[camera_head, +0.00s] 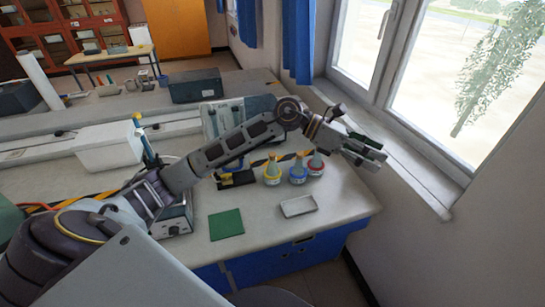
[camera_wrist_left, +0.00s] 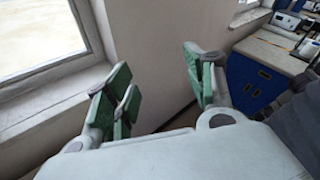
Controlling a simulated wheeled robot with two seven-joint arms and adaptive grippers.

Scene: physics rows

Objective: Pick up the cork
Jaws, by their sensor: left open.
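Whether any holds a cork is too small to tell. My left gripper (camera_head: 368,151) is beyond and above the flasks to the right, near the window sill, with nothing between its fingers. In the left wrist view the green-padded fingers of my left gripper (camera_wrist_left: 162,84) stand wide apart before the bare wall. My right gripper is not in view.
A shallow white tray (camera_head: 299,206) and a green mat (camera_head: 226,223) lie on the near part of the bench (camera_head: 262,213). A grey device (camera_head: 173,219) stands left, partly behind my arm. The window sill (camera_head: 400,170) and wall bound the right side.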

